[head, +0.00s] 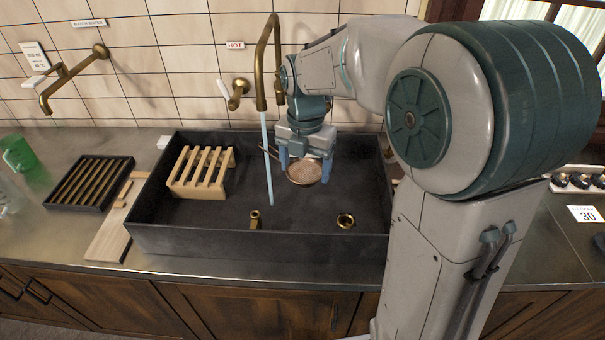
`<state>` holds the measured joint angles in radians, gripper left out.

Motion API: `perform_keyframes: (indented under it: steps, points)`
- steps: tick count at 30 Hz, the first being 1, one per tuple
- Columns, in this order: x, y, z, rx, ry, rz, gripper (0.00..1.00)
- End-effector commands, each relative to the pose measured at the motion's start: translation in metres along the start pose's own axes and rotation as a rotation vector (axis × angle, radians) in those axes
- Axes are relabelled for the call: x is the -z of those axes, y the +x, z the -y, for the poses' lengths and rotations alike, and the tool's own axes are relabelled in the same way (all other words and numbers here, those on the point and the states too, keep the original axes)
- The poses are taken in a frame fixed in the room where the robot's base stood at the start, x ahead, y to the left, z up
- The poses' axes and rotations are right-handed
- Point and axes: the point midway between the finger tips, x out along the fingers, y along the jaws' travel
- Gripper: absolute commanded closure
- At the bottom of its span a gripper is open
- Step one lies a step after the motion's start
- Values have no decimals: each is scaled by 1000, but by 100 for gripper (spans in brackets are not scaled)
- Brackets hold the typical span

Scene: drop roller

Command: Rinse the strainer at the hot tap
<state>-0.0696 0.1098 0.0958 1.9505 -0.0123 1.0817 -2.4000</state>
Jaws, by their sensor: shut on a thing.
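The strainer (304,173) is a round, brownish mesh bowl with a thin handle reaching up and left. My gripper (303,157) is shut on it and holds it above the dark sink (200,242). The hot tap (261,65) is a tall brass spout, with a red HOT label (235,45) and a white-ended lever (236,93) on the wall. A pale blue stream (267,160) falls from its spout into the sink. The stream passes left of the strainer's bowl, near the handle. I cannot tell whether it touches the handle.
A wooden slatted rack (201,172) stands in the sink's left part. Two brass fittings (255,219) (346,220) rise from the sink floor at the front. Another brass tap (75,75) is on the wall at left. A dark slatted tray (90,183) and green jug (20,156) stand on the left counter.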

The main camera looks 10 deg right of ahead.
Motion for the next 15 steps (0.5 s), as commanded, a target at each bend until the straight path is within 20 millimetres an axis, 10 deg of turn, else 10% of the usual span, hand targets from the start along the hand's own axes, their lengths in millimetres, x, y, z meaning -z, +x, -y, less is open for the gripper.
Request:
perform_keyframes:
  steps: [15]
  points:
    - [-5, 0, 1, 0, 0, 0, 48]
